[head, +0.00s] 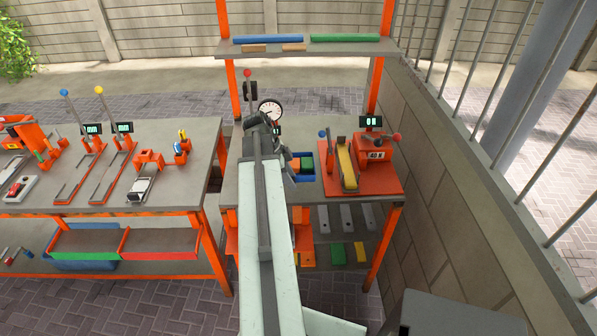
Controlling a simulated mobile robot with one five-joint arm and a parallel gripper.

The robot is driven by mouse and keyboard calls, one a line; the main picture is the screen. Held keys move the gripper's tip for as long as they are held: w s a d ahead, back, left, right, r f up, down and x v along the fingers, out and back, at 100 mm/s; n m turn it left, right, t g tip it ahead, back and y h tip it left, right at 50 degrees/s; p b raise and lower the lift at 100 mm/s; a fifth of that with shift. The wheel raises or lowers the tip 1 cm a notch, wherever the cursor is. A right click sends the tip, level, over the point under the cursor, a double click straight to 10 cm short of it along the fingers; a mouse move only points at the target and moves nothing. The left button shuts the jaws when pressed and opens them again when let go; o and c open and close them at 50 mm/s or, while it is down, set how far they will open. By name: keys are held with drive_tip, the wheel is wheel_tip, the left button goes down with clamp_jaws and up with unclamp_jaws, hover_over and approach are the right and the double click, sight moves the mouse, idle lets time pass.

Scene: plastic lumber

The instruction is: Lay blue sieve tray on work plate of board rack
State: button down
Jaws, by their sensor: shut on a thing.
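My arm reaches forward over the right bench, its dark wrist above the worktop. My gripper (288,178) is mostly hidden behind my own forearm, and its fingertips do not show clearly. The board rack (376,84) is the orange-framed bench with a grey upper shelf. Its work plate is not clearly visible behind my arm.
A red press (376,152) with a yellow bar stands right of my gripper. A dial gauge (270,110) is just behind the wrist. Blue and green boards (345,37) lie on the upper shelf. A left bench (60,190) holds several devices. A wall and railing close the right side.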

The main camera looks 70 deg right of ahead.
drive_tip(key=shift+w+d+r+p, duration=0.1)
drive_tip(key=shift+d+r+p, duration=0.2)
drive_tip(key=shift+d, duration=0.25)
drive_tip(key=shift+w+d+r+p, duration=0.1)
drive_tip(key=shift+d+r+p, duration=0.2)
drive_tip(key=shift+d, duration=0.25)
drive_tip(key=shift+d+f, duration=0.1)
drive_tip(key=shift+s, duration=0.1)
wheel_tip(320, 180, down, 9)
drive_tip(key=b, duration=0.9)
drive_tip(key=shift+f+b, duration=0.5)
drive_tip(key=shift+b, duration=0.15)
drive_tip(key=c, duration=0.8)
unclamp_jaws()
